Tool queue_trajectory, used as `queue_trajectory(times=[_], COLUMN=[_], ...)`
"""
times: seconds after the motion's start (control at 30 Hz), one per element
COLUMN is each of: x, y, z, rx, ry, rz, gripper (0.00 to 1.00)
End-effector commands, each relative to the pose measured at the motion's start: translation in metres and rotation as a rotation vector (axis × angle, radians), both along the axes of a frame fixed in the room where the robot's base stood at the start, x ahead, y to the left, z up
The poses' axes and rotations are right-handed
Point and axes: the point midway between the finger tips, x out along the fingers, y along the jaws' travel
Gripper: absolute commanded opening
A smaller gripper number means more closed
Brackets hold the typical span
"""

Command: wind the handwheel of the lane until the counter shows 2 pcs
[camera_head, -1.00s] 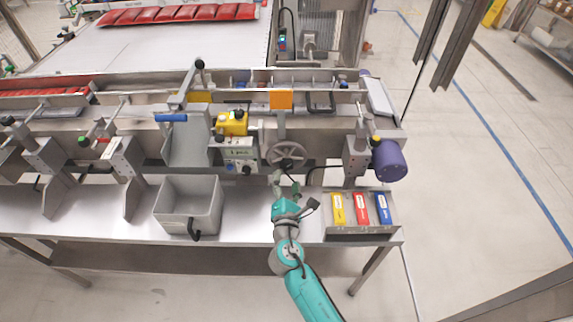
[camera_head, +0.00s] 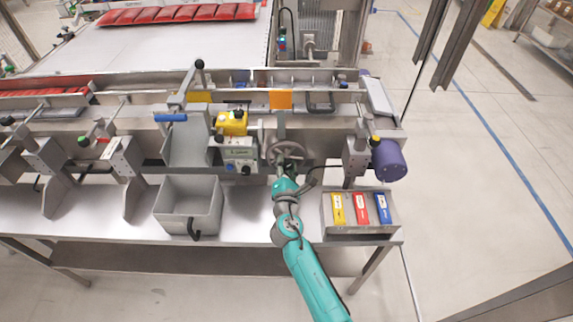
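The grey spoked handwheel (camera_head: 284,149) sits on the front of the machine, right of the control box. My gripper (camera_head: 286,165) is at the lower part of the wheel, in front of it, and hides part of the rim and spokes. Its fingers are too small and covered to tell whether they are open or shut, or touching the rim. The control box (camera_head: 238,157) with the counter display stands left of the wheel, under a yellow block (camera_head: 232,123). The display is too small to read.
A grey bin (camera_head: 190,204) with a black handle stands on the bench at left. A tray (camera_head: 358,231) with yellow, red and blue packs lies right of my arm. A purple motor (camera_head: 389,160) juts out at right. An orange plate (camera_head: 281,99) is above the wheel.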

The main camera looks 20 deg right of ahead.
Motion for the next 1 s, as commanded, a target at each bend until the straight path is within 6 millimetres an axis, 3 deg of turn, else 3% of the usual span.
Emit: queue_trajectory(times=[0.03, 0.1, 0.47, 1.0], x=[0.0, 0.0, -0.0001, -0.0002], y=[-0.0003, -0.0003, -0.0004, -0.0007], z=[-0.0001, -0.0001, -0.0003, -0.0007], rx=[0.0, 0.0, 0.052, 0.44], ry=[0.001, 0.001, -0.016, -0.143], rz=[-0.001, -0.001, -0.001, -0.001], gripper=[0.2, 0.1, 0.1, 0.1])
